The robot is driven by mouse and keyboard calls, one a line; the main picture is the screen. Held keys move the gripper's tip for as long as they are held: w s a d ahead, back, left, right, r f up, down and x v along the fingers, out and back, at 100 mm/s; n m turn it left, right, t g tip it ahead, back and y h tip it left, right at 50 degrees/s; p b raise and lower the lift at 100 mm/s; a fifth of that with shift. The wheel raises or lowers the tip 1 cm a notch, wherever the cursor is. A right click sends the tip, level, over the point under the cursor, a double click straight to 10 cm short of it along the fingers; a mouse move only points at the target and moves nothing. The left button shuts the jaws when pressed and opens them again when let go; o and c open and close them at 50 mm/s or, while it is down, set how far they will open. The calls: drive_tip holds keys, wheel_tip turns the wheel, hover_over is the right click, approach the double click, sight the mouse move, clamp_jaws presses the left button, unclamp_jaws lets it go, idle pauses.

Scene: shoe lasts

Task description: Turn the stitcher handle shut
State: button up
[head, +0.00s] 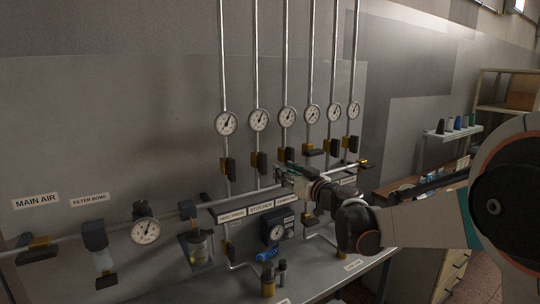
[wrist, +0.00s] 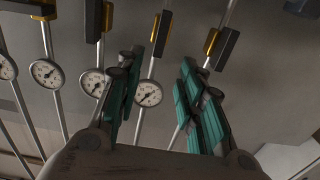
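Several valves with brass bodies and black handles hang on vertical pipes below round gauges. The STITCHER label (head: 261,207) is on the panel, roughly below the second pipe from the left. The handle there, which I take as the stitcher handle (head: 262,162), is upright, in line with its pipe. It appears to be the one in the wrist view (wrist: 172,36), beyond and between the fingertips. My gripper (head: 280,173) is in front of the wall, just below and right of that handle. Its teal-padded fingers (wrist: 163,75) are spread, with nothing between them. No contact is visible.
Similar upright handles stand close by, left (head: 231,169) and right (head: 290,160); the fourth handle (head: 313,152) lies crosswise. Below are a horizontal pipe, a dark boxed gauge (head: 277,232) and a bench (head: 335,278). A shelf with spools (head: 453,130) is at the right.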

sight(265, 160)
drive_tip(key=b+x, duration=0.1)
drive_tip(key=x, duration=1.2)
drive_tip(key=shift+w+a, duration=0.25)
drive_tip(key=shift+w, duration=0.1)
clamp_jaws()
